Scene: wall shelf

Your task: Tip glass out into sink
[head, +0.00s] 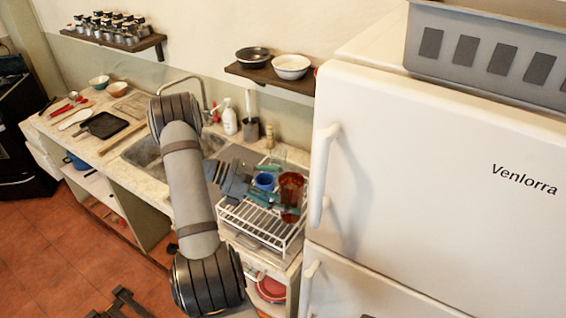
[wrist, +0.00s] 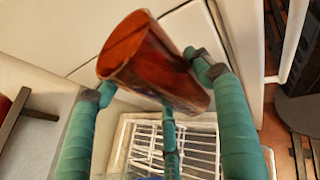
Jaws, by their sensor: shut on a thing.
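A reddish-brown translucent glass (head: 291,188) is in my gripper (head: 282,202), above the white wire dish rack (head: 256,232) beside the fridge. It looks roughly upright in the head view. In the wrist view the teal fingers of my gripper (wrist: 152,82) are closed around the glass (wrist: 150,55), which appears slanted there. I cannot tell whether anything is in the glass. The grey sink (head: 147,153) is set in the counter to the left of the rack, partly hidden behind my arm. The faucet (head: 182,82) arches behind it.
A white soap bottle (head: 229,117) and a utensil holder (head: 250,128) stand behind. The white fridge (head: 400,150) rises close on the right. A shelf with bowls (head: 291,67) hangs above.

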